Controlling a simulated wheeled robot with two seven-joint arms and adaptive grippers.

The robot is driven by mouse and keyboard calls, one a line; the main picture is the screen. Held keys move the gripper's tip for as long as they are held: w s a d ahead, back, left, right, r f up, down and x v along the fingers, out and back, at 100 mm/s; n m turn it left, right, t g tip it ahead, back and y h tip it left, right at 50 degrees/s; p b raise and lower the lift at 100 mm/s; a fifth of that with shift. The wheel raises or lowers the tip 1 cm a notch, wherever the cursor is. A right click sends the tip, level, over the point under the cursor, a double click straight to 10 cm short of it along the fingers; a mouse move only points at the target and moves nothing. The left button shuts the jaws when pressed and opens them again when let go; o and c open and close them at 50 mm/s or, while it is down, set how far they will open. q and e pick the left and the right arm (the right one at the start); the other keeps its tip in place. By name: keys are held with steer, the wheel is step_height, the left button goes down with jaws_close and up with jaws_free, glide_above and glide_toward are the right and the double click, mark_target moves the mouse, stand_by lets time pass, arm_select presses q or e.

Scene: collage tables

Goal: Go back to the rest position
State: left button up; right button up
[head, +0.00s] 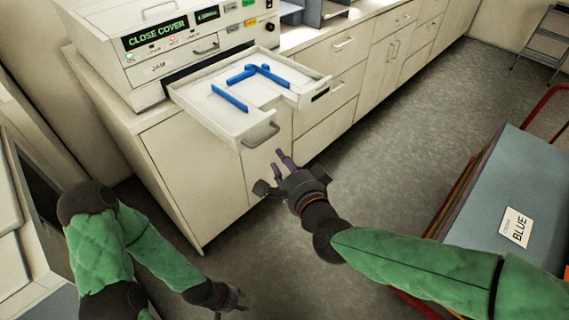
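My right gripper (271,171) is in the middle of the head view, just in front of and below the handle of an open white drawer (237,131). Its fingers are spread apart with nothing between them, and it looks clear of the handle. My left gripper (238,299) hangs low near the bottom edge, over the floor in front of the cabinet. It is small and dark, and I cannot tell how far its fingers are apart. I see no object in it.
The drawer juts from a machine (150,55) reading "CLOSE COVER"; blue strips (230,98) lie in it. White cabinets (190,165) run along the back. A cart with a grey-blue top marked "BLUE" (480,205) stands at right. Grey floor (400,120) is open between.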

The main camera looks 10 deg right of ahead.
steer(key=shift+s, duration=0.2)
stand_by(0.4)
step_height(320, 180, down, 25)
steer(key=d+n+g+p, duration=0.1)
steer(key=d+n+g, duration=0.1)
steer(key=n+g, duration=0.5)
steer(key=s+f+n+g, duration=0.2)
steer(key=s+f+g, duration=0.2)
steer(key=s+f, duration=0.3)
steer(key=s+f+n+g, duration=0.3)
steer(key=s+f, duration=0.5)
steer(key=f, duration=0.5)
steer(key=shift+s+f+g+p, duration=0.25)
steer(key=shift+g+p, duration=0.15)
steer(key=shift+g, duration=0.1)
